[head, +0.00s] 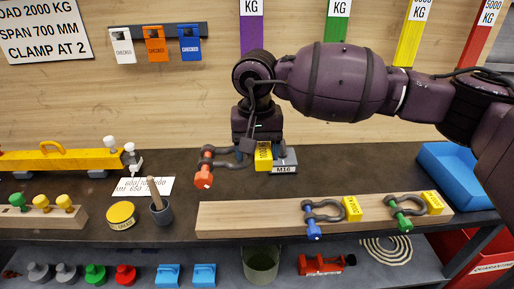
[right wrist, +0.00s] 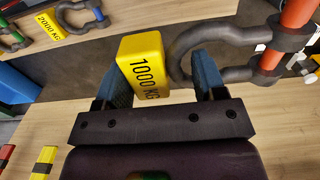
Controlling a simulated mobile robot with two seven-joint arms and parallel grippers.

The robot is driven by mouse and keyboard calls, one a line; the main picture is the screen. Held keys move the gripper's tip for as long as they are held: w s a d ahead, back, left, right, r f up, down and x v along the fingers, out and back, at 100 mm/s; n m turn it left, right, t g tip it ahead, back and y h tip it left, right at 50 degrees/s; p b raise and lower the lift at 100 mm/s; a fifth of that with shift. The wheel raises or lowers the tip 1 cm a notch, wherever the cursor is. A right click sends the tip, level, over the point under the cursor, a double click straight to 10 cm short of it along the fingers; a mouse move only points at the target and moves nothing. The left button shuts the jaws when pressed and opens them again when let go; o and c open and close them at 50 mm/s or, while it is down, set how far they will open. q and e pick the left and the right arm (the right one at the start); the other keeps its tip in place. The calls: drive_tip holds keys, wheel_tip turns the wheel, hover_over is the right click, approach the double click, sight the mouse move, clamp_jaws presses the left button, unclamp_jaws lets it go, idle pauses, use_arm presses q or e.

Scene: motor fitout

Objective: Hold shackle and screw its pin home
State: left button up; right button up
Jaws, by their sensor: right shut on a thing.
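My right gripper (head: 257,148) is shut on the yellow 1000 KG block (head: 263,157) of a dark grey shackle (head: 218,153). The block (right wrist: 143,70) sits between the two blue fingers (right wrist: 162,85) in the right wrist view. The shackle's bow (right wrist: 190,52) extends from the block, and its orange-red pin (head: 204,177) crosses the open end. The pin (right wrist: 287,35) also shows in the wrist view; how deep it is screwed in, I cannot tell. My left gripper is not in view.
A wooden board (head: 260,217) carries shackles with blue (head: 313,231) and green (head: 396,224) pins. A block marked M16 (head: 286,161) stands behind the gripper. A yellow tin (head: 121,215), dark pot (head: 160,211) and yellow beam (head: 60,160) stand left. A blue tray (head: 455,175) is right.

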drive_tip(key=shift+f+b, duration=0.4)
drive_tip(key=shift+f, duration=0.25)
drive_tip(key=shift+f+b, duration=0.3)
drive_tip(key=shift+f, duration=0.3)
drive_tip(key=shift+f+b, duration=0.45)
drive_tip(key=shift+f, duration=0.3)
drive_tip(key=shift+f, duration=0.35)
drive_tip(key=shift+f+b, duration=0.5)
drive_tip(key=shift+f, duration=0.15)
drive_tip(key=shift+f, duration=0.5)
drive_tip(key=shift+f+b, duration=0.8)
drive_tip(key=shift+f, duration=0.3)
drive_tip(key=shift+f+b, duration=0.4)
drive_tip(key=shift+f, duration=0.55)
drive_tip(key=shift+f+b, duration=0.5)
drive_tip(key=shift+f, duration=0.65)
